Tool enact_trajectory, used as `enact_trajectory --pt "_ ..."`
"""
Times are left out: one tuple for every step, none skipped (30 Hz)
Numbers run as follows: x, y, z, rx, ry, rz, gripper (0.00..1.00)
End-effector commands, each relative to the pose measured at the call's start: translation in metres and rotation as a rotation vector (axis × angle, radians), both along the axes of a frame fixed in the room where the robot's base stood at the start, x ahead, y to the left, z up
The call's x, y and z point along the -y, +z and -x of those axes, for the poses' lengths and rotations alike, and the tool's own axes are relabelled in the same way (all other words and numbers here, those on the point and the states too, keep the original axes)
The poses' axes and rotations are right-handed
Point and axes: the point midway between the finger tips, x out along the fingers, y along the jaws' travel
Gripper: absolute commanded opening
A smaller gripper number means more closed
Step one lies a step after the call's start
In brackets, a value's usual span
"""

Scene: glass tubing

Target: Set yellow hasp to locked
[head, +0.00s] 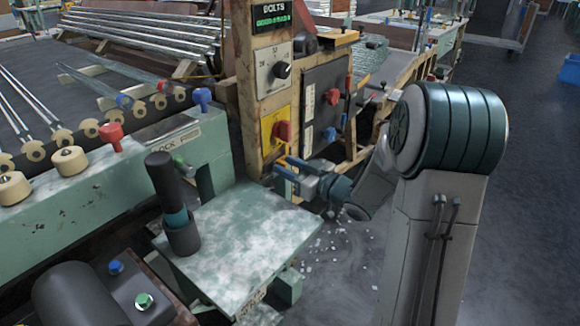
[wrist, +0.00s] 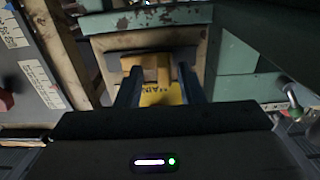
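The yellow hasp (wrist: 155,66) shows in the wrist view as a short, blocky yellow piece in front of a worn beige panel. My gripper (wrist: 160,76) is open, its two dark fingers reaching toward the hasp with a gap between them. The hasp lies between and just beyond the fingertips, nearer the left one; I cannot tell whether they touch. In the head view my gripper (head: 281,166) is low at the wooden control post, below the yellow panel. The hasp is too small and covered to make out clearly there.
The beige post (head: 258,85) carries a yellow panel with a red knob (head: 283,131) and a dark panel (head: 326,100) with red and blue knobs. A green table (head: 240,245) stands in front, with a dark cylinder (head: 170,190) in a holder.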

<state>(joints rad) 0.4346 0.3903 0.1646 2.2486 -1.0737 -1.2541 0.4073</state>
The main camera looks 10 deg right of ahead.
Motion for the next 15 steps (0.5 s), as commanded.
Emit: enact_trajectory --pt "0.003 0.001 0.002 0.000 -0.002 0.000 0.35" --pt "0.005 0.001 0.004 0.000 -0.003 0.000 0.35" --pt "0.008 0.001 0.008 -0.001 -0.004 0.001 0.35" --pt "0.011 0.001 0.011 -0.002 -0.004 0.001 0.35" --pt "0.015 0.002 0.015 -0.002 -0.004 0.001 0.35" --pt "0.021 0.002 0.021 -0.001 -0.007 0.000 0.35" --pt "0.025 0.002 0.026 -0.002 -0.007 0.001 0.35" --pt "0.030 0.002 0.032 -0.003 -0.007 0.000 0.35" --pt "0.036 0.002 0.039 -0.003 -0.008 0.000 0.35" --pt "0.042 0.003 0.045 -0.003 -0.009 -0.002 0.35" --pt "0.047 0.002 0.050 -0.003 -0.010 0.000 0.35" --pt "0.053 0.002 0.057 -0.001 -0.010 0.000 0.35" --pt "0.057 0.002 0.062 -0.001 -0.010 0.000 0.35" --pt "0.062 0.002 0.067 -0.001 -0.011 0.000 0.35" --pt "0.067 0.002 0.073 -0.001 -0.009 0.000 0.35"
